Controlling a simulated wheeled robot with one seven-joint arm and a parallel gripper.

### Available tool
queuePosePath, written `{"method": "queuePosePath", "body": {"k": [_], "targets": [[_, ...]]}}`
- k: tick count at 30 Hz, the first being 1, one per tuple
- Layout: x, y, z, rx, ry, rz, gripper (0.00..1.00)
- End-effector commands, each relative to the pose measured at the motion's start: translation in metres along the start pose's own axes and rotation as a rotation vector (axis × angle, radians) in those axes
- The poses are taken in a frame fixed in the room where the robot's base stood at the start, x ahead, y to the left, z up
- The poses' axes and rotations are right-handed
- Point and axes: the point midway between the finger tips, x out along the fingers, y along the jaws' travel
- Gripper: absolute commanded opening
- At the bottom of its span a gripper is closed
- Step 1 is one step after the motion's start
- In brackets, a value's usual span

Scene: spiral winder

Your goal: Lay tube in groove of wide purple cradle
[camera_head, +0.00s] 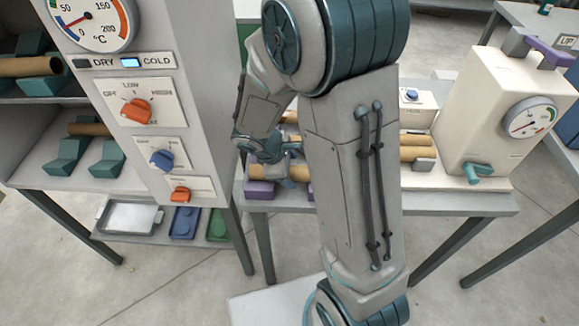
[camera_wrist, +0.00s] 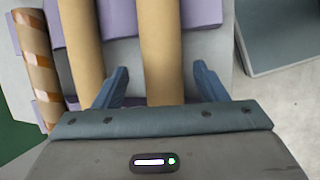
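In the wrist view a plain cardboard tube (camera_wrist: 160,50) runs between my gripper's blue fingers (camera_wrist: 160,85), with a gap on each side, so the gripper is open. The tube lies over purple cradle material (camera_wrist: 203,12), which shows on both sides of it. A second plain tube (camera_wrist: 80,40) lies to the left, with purple blocks (camera_wrist: 120,18) beside it. In the head view my gripper (camera_head: 272,152) is over the bench, just above a tube (camera_head: 268,172) and a purple cradle (camera_head: 260,190). My arm hides much of this area, and I cannot tell which cradle is the wide one.
A striped tube (camera_wrist: 36,65) lies at the wrist view's far left. In the head view, a grey control panel (camera_head: 145,95) stands left of my arm, and a cream machine (camera_head: 485,100) with a gauge stands on the bench's right. Other tubes (camera_head: 415,150) lie behind my arm.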

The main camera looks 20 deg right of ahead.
Motion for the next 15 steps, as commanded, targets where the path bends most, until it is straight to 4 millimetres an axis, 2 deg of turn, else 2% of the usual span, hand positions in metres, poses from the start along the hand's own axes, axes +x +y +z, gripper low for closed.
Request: {"method": "queuePosePath", "body": {"k": [8,11,15], "targets": [[-0.003,0.0,0.0,0.001,0.001,0.001,0.65],[-0.012,0.001,0.0,0.001,0.002,0.003,0.65],[-0.039,0.001,0.0,0.001,0.004,0.005,0.65]]}}
